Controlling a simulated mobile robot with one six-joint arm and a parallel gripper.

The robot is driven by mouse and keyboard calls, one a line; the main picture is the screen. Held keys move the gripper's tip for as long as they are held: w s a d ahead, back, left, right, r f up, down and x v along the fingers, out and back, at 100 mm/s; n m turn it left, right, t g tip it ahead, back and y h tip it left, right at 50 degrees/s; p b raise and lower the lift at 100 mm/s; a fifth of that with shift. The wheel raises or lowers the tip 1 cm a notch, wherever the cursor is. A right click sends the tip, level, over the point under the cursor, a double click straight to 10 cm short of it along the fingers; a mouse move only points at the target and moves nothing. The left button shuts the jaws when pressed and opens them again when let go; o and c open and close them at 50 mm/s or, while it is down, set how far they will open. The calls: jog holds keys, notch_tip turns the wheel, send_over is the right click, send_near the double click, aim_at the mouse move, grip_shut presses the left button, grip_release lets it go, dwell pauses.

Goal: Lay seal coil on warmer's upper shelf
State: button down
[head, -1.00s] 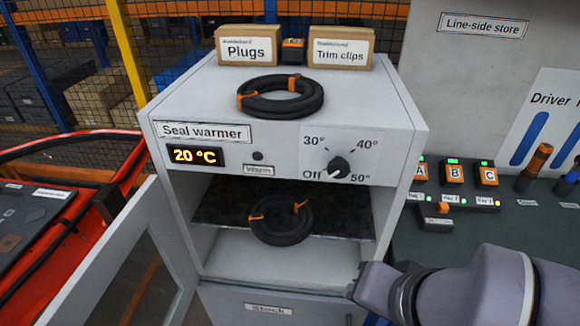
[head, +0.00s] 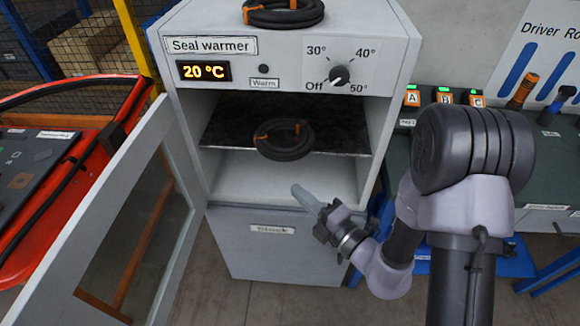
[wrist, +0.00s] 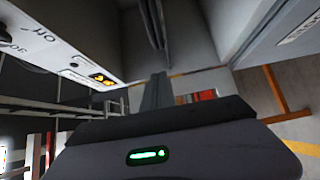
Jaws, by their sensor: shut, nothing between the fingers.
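A black seal coil (head: 307,140) with orange ties lies on the dark upper shelf (head: 225,125) inside the seal warmer (head: 235,72). Its near side reaches slightly past the shelf's front edge. A second black coil (head: 262,17) with orange ties lies on the warmer's top, partly cut off by the picture. My gripper (head: 300,191) is shut and empty, in front of the lower compartment, below and apart from the shelf coil. In the wrist view my gripper's fingers (wrist: 156,92) are together, with nothing visible between them.
The warmer's glazed door (head: 140,225) stands open at the left. The lower compartment floor (head: 250,180) is bare, above the Stock front (head: 272,240). The display reads 20 °C and the dial (head: 339,75) points to Off. A red-framed cart (head: 20,240) stands left; a bench (head: 545,165) stands right.

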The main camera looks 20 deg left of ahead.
jog(key=w+a+b, duration=0.1)
jog(key=w+a, duration=0.5)
jog(key=w, duration=0.1)
jog(key=shift+a+b, duration=0.15)
jog(key=shift+b, duration=0.25)
